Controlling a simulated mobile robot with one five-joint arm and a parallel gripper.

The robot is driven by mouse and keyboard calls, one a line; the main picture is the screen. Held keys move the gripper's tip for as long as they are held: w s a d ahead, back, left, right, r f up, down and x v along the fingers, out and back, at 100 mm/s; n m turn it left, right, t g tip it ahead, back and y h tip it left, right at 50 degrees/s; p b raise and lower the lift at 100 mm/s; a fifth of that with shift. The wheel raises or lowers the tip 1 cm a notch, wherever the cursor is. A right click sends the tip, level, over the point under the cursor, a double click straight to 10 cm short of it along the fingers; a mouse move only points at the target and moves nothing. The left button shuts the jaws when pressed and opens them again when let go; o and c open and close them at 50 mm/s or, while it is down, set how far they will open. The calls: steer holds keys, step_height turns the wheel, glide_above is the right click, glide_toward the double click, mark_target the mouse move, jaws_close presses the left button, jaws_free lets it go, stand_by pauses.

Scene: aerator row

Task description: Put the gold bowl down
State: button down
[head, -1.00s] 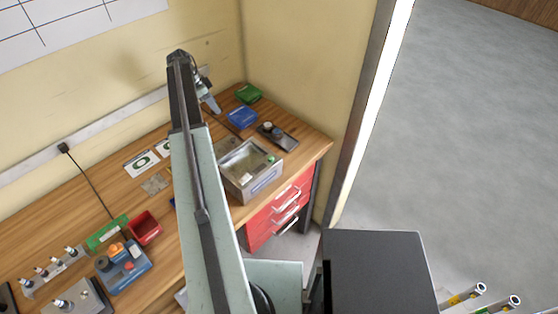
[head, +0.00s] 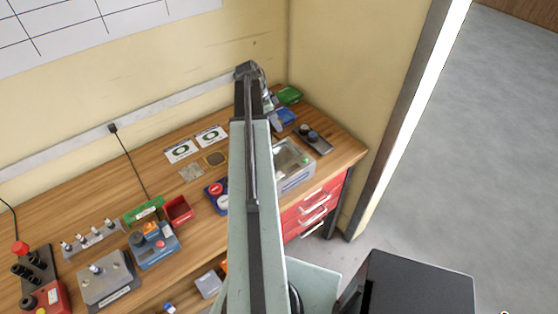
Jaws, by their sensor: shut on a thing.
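My gripper (head: 267,99) shows only in part at the far end of my raised arm, over the back of the workbench near the corner. Its jaws are shut, but the fingertips and what they hold are mostly hidden by the arm. I cannot make out the gold bowl.
A grey metal box (head: 296,180) stands right of my arm, partly covered by it. Green (head: 289,95) and blue (head: 286,116) boxes and a dark tray with knobs (head: 313,138) lie near the corner. A red bin (head: 178,209) and several devices fill the left bench.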

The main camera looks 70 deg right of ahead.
steer(key=s+a+r, duration=0.1)
steer(key=s+a, duration=0.3)
steer(key=a, duration=0.6)
step_height(320, 180, down, 10)
steer(key=b, duration=1)
steer(key=shift+d+f, duration=0.1)
steer(key=shift+f, duration=0.15)
steer(key=shift+r+p, duration=0.25)
steer(key=shift+p, duration=0.05)
steer(key=shift+f, duration=0.25)
steer(key=c, duration=1.1)
jaws_free()
steer(key=shift+r, duration=0.1)
steer(key=shift+o, duration=0.2)
steer(key=shift+r, duration=0.1)
steer(key=shift+w+r, duration=0.1)
steer(key=shift+r, duration=0.2)
steer(key=p+v, duration=1.1)
steer(key=shift+r, duration=0.2)
